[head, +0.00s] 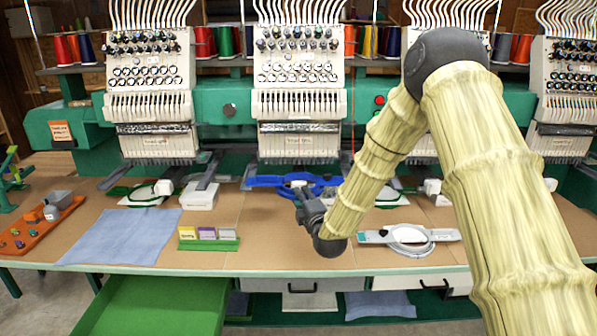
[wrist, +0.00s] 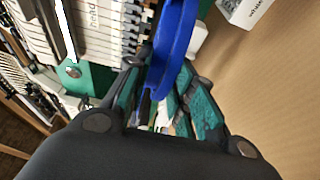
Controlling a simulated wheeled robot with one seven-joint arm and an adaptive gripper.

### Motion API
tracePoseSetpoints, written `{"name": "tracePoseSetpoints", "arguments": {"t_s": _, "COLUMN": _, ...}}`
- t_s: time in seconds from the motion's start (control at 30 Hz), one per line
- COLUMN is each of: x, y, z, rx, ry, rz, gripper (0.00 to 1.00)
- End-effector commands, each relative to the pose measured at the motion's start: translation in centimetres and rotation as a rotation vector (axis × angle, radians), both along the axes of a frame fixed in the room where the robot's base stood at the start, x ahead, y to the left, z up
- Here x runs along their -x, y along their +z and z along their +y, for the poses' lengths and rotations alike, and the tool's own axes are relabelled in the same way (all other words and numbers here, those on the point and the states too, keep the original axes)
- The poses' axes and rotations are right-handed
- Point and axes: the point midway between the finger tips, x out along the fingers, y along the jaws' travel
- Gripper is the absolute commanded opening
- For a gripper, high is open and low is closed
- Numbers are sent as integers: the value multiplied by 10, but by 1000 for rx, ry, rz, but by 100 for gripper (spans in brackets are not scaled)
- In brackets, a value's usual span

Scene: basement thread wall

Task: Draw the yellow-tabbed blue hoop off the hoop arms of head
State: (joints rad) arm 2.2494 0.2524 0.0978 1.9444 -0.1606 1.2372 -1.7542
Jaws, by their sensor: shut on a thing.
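The blue hoop (head: 265,181) is under the second machine head from the left (head: 300,100), close above the brown table. My gripper (head: 299,191) reaches its front edge from the right, partly hidden by my wrist. In the wrist view the blue hoop (wrist: 174,48) runs between the fingers of my gripper (wrist: 160,85), which are shut on its edge. A dark grey hoop arm (head: 247,178) shows at the hoop's left. I cannot make out a yellow tab, and whether the hoop still sits on both arms is unclear.
Green-and-white hoops (head: 148,192) sit under neighbouring heads. A white box (head: 200,196) stands left of the blue hoop. A green holder with cards (head: 208,239), a blue cloth (head: 120,236) and a white-grey hoop (head: 410,237) lie in front. Bare table (head: 265,245) lies between them.

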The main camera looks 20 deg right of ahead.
Motion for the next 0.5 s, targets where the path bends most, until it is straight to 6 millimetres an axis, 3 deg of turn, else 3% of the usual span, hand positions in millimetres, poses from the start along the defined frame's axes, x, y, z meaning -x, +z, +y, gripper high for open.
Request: {"name": "tracePoseSetpoints", "arguments": {"t_s": 0.5, "x": 19, "y": 1, "z": 6, "rx": 1, "ry": 0, "rz": -1, "gripper": 0}}
